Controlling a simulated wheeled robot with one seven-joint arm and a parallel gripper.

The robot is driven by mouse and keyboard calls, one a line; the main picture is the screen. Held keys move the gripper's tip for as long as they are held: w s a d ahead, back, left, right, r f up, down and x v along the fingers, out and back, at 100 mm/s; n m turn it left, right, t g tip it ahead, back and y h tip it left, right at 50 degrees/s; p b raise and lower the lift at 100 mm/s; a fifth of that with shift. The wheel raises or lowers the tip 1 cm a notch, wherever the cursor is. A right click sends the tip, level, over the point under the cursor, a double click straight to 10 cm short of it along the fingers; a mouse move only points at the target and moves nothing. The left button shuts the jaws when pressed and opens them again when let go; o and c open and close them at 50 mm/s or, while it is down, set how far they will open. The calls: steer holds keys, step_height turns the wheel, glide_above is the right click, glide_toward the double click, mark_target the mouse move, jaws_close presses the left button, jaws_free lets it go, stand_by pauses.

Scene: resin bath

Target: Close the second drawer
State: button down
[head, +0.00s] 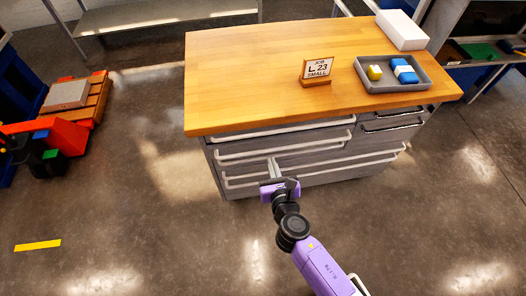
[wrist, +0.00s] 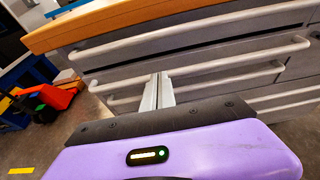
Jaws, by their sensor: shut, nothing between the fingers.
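The grey drawer unit (head: 235,172) stands under a wooden top, with several drawers and long white bar handles. The second drawer's handle (head: 285,148) runs across its left part, below the top handle; it also shows in the wrist view (wrist: 235,57). How far this drawer stands out is hard to tell. My gripper (head: 272,164) is in front of the left drawers, near the lower handles. Its pale fingers are together and empty in the wrist view (wrist: 158,78), pointing at the drawer fronts. I cannot tell whether they touch a front.
On the wooden top (head: 250,80) are a job sign (head: 318,71), a grey tray (head: 395,88) with yellow and blue pieces, and a white box (head: 402,30). A wooden pallet (head: 75,100) and orange object (head: 65,133) stand left. The floor in front is clear.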

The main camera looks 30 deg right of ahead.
mark_target(266, 140)
steer(key=b+x, duration=0.1)
steer(key=x, duration=0.8)
steer(key=shift+b, duration=0.3)
steer(key=shift+w+d, duration=0.1)
steer(key=shift+w, duration=0.05)
steer(key=shift+w+d, duration=0.15)
steer(key=shift+w, duration=0.45)
steer(key=shift+w+d, duration=0.2)
steer(key=shift+w, duration=0.35)
steer(key=shift+r, duration=0.15)
steer(key=shift+s, duration=0.1)
